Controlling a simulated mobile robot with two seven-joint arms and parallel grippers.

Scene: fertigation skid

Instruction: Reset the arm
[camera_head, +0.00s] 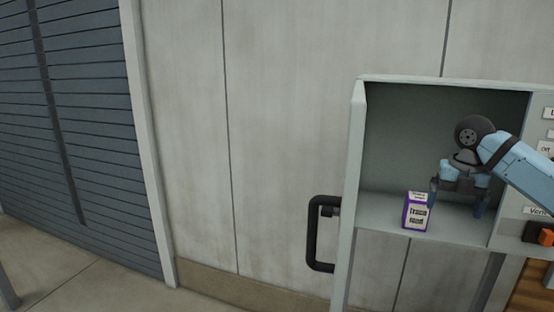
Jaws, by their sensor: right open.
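My right arm (520,168) comes in from the right edge and reaches into an open grey cabinet bay. My right gripper (457,206) is open and points down inside the bay, its fingers a little apart. A small purple and white box (417,212) with printed lettering stands upright on the bay's shelf, just left of the gripper. The left finger is close to the box; I cannot tell whether they touch. My left gripper is out of view.
Labelled panels and an orange switch (546,237) are at the right edge. A slatted shutter (80,120) and bare floor lie at left.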

